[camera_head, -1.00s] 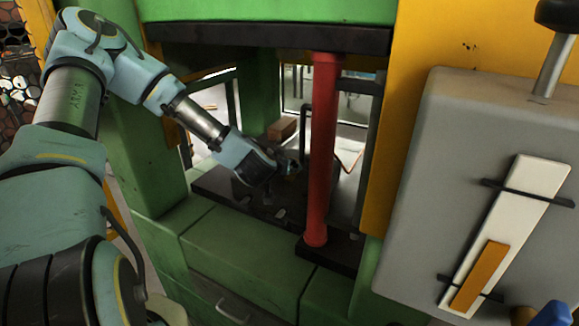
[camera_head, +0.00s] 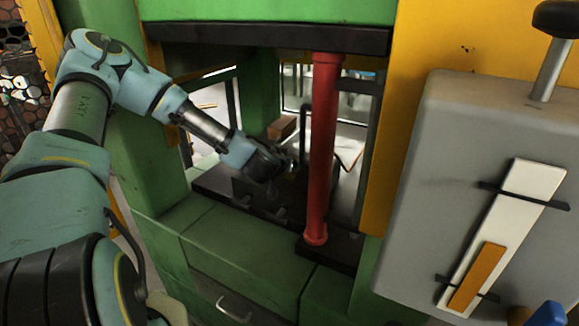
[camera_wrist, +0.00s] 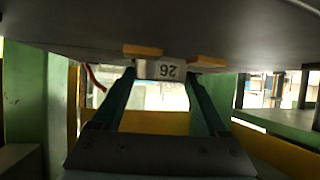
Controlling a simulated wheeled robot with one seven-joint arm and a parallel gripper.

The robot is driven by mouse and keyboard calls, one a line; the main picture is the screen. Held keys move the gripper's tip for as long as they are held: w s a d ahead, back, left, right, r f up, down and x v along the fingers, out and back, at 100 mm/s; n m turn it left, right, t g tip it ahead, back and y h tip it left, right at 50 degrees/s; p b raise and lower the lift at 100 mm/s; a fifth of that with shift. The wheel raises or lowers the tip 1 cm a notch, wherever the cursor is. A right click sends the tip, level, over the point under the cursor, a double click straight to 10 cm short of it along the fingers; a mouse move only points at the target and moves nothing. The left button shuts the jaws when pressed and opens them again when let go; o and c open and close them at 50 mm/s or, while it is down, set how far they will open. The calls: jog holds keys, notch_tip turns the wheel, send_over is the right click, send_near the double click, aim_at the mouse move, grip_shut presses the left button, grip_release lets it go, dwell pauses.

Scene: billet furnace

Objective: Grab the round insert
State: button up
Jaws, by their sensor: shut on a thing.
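My gripper (camera_wrist: 162,76) is shut on a small pale block marked 26 (camera_wrist: 160,70), which shows upside down between the fingertips in the wrist view. A large dark grey body (camera_wrist: 80,38) with a curved edge spans the top of that view, right against the marked block. It looks like the round insert, but its full shape is cut off. In the head view my gripper (camera_head: 288,165) is inside the green press opening, left of the red column. The dark wrist and the shadow there hide most of what it holds.
The red column (camera_head: 322,150) stands close to the right of my gripper. The dark upper plate (camera_head: 270,40) is overhead, and the green frame (camera_head: 150,170) is at the left. A brown block (camera_head: 282,128) lies behind. A grey panel (camera_head: 430,190) stands at the right.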

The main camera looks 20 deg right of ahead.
grip_shut()
jog(key=shift+r, duration=0.1)
dwell(0.4)
